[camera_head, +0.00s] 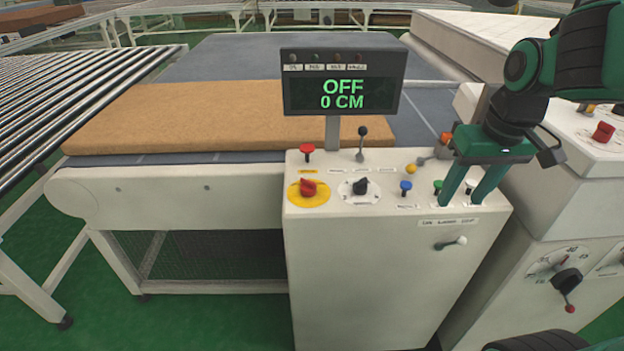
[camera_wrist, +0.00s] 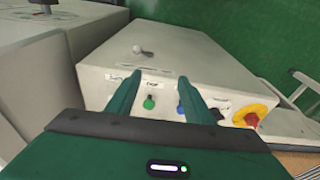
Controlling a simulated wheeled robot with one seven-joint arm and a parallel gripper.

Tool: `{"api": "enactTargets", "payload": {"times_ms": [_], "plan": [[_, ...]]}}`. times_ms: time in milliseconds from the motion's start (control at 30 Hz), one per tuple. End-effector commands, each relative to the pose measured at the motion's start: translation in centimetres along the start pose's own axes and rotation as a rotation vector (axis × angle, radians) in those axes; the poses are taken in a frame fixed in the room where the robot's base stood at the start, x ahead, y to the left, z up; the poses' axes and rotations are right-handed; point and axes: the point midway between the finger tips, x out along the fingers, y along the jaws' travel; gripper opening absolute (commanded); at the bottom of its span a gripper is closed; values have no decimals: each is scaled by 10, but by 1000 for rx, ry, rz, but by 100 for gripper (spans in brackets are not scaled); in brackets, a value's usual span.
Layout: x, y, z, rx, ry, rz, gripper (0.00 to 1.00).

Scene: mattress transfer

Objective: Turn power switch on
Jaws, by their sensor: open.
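The white control box (camera_head: 390,270) carries a display (camera_head: 343,95) reading "OFF" and "0 CM". A red rotary switch (camera_head: 308,188) on a yellow plate sits at the left of its top panel; it also shows in the wrist view (camera_wrist: 251,119). Which control is the power switch is not legible from the labels. My gripper (camera_head: 462,200) is open and empty, pointing down over the right end of the panel. In the wrist view, its fingers (camera_wrist: 158,80) are either side of a green button (camera_wrist: 149,103); contact cannot be told.
Beside the red switch are a black knob (camera_head: 360,187), a red push button (camera_head: 307,150), a black-tipped lever (camera_head: 362,142) and a blue button (camera_head: 405,187). Another machine (camera_head: 590,190) stands close at right.

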Motion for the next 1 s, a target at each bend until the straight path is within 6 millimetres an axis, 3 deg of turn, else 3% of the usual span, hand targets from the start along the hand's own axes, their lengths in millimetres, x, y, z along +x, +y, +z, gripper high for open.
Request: {"api": "enactTargets", "payload": {"times_ms": [33, 100, 200, 300, 400, 500, 633, 1000], "plan": [[-2, -35, -28, -125, 29, -22, 47], [-6, -82, -57, -275, 74, -56, 47], [-12, -148, -84, -460, 127, -108, 47], [-17, -202, -97, -595, 169, -152, 47], [-21, -236, -102, -677, 194, -182, 47], [-21, -252, -104, -714, 205, -197, 47], [-11, -257, -105, -721, 206, -200, 47], [50, -269, -113, -715, 204, -198, 47]]}}
